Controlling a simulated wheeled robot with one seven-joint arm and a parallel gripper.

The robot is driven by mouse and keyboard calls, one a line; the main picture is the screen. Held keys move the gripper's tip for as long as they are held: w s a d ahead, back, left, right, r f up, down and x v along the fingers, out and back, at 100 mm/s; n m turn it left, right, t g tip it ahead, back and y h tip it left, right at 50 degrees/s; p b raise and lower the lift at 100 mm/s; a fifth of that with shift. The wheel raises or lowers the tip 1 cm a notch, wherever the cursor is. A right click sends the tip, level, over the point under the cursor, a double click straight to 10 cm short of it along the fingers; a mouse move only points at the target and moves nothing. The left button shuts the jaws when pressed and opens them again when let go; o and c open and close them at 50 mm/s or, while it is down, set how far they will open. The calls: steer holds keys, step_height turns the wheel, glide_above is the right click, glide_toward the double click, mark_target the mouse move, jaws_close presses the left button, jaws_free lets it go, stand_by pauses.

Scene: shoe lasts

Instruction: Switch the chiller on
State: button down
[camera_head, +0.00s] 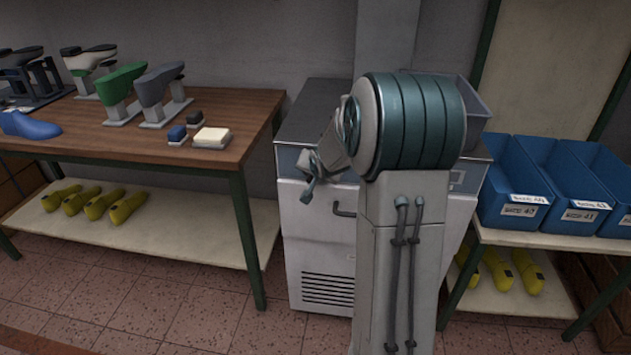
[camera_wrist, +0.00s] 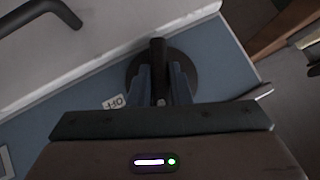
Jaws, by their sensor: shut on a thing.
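The chiller (camera_head: 325,243) is a pale grey cabinet with a door handle and a vent grille, standing between the table and the blue bins. In the wrist view its blue-grey front panel (camera_wrist: 90,120) carries a dark round switch knob (camera_wrist: 157,48) with a raised bar. An "OFF" label (camera_wrist: 114,102) shows beside the knob. My gripper (camera_wrist: 161,75) is shut on the knob's bar, one finger on each side. In the head view my gripper (camera_head: 309,172) is at the upper left of the chiller's front; the knob is hidden there.
A wooden table (camera_head: 90,134) with shoe lasts stands at the left. Blue bins (camera_head: 513,190) sit on a shelf at the right. The chiller's door handle (camera_wrist: 45,12) is near the knob. The tiled floor (camera_head: 170,295) in front is clear.

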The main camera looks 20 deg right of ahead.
steer(key=g+h+b, duration=0.1)
steer(key=b, duration=0.3)
steer(key=n+h+b, duration=0.1)
steer(key=b, duration=0.2)
steer(key=shift+w+a+f+g+b, duration=0.1)
steer(key=shift+w+a+g+b, duration=0.1)
steer(key=shift+g+b, duration=0.2)
steer(key=shift+n+h+b, duration=0.3)
steer(key=shift+b, duration=0.25)
steer(key=shift+r+b, duration=0.2)
steer(key=shift+b, duration=0.25)
steer(key=c, duration=1.3)
jaws_free()
steer(key=shift+c, duration=0.2)
steer(key=shift+s, duration=0.1)
steer(key=p+v, duration=0.1)
steer(key=v, duration=1.2)
steer(key=shift+a+r+p, duration=0.3)
steer(key=shift+a, duration=0.05)
